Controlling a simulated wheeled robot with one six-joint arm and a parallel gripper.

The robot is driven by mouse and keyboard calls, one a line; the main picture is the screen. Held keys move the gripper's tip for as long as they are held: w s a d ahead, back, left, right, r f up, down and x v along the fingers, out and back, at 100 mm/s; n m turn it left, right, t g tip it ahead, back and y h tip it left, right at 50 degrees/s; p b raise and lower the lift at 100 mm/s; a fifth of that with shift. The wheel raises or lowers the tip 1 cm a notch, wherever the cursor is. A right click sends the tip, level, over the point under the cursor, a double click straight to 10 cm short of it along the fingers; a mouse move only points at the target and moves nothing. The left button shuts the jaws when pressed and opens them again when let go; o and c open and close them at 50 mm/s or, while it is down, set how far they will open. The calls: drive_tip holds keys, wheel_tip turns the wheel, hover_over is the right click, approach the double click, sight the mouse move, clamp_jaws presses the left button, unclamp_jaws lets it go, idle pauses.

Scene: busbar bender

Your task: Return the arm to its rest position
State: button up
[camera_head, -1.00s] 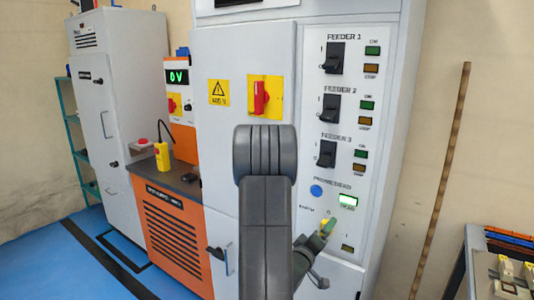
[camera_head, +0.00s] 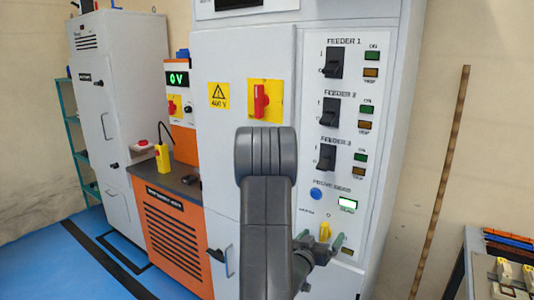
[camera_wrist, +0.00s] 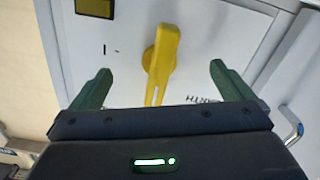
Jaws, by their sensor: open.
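My arm rises in the middle of the head view, in front of the grey cabinet (camera_head: 220,160). My gripper (camera_head: 324,243) is at the lower right of the cabinet's control panel. Its two green fingers are spread apart in the wrist view (camera_wrist: 155,82). A yellow rotary handle (camera_wrist: 160,58) stands on the panel between and beyond the fingertips, with gaps on both sides. It also shows in the head view (camera_head: 324,231). Nothing is held. The arm is still reached out to the panel.
An orange unit (camera_head: 167,230) with a yellow tester (camera_head: 162,157) stands left. A bench with parts (camera_head: 505,265) is at right. Blue floor is free at lower left.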

drive_tip(key=shift+m+p, duration=0.65)
drive_tip(key=shift+m, duration=0.95)
